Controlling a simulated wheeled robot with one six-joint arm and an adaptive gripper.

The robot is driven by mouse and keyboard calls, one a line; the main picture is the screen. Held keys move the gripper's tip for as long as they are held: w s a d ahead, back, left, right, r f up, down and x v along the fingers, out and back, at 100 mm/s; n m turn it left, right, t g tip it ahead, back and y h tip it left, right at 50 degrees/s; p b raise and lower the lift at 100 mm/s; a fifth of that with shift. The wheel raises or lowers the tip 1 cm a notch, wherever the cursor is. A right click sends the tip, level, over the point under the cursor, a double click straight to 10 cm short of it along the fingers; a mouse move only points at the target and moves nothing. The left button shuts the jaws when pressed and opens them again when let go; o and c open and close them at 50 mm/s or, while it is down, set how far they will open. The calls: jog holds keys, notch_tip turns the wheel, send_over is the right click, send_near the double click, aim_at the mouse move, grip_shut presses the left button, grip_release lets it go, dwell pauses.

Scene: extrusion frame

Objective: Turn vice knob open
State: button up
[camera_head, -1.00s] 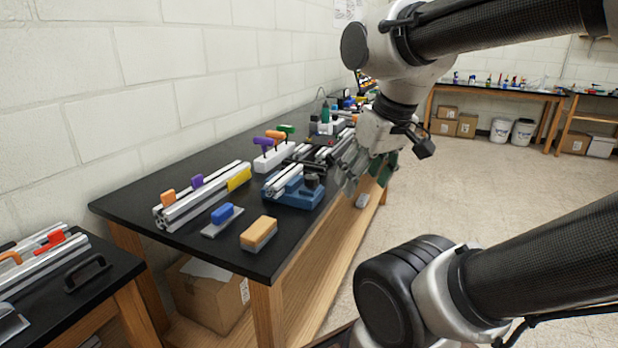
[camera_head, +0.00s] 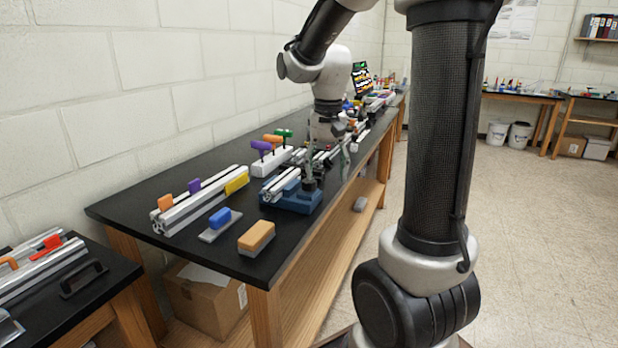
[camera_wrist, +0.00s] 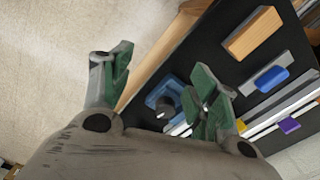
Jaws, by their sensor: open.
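The blue vice (camera_head: 292,201) stands near the front edge of the black workbench, with a silver extrusion on it. Its dark knob (camera_head: 309,185) is at the right end, partly hidden by my gripper. My gripper (camera_head: 328,164) is open and points down above and behind the vice. In the wrist view the green-padded fingers of my gripper (camera_wrist: 158,76) are spread wide and empty. The blue vice (camera_wrist: 159,91) and its dark knob (camera_wrist: 166,108) appear between them, closer to the right finger. I see no contact with the knob.
The workbench (camera_head: 205,258) also holds a brush-like tan block (camera_head: 256,237), a blue-handled block (camera_head: 220,217), a long extrusion (camera_head: 200,205) and a white holder with coloured handles (camera_head: 272,160). A second bench stands at lower left.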

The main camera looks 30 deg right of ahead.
aim_at(309, 184)
jog(key=w+m, duration=0.4)
jog(key=w+d+m, duration=0.1)
jog(key=w+m, duration=0.3)
jog(key=w+d+m, duration=0.1)
jog(key=w+m, duration=0.3)
jog(key=shift+w, duration=0.1)
jog(key=shift+r+m, duration=0.2)
jog(key=shift+m, duration=1)
jog(key=shift+f+m, duration=0.1)
jog(key=shift+m, duration=0.9)
notch_tip(309, 184, down, 8)
jog(key=shift+r, duration=0.1)
jog(key=c, duration=1)
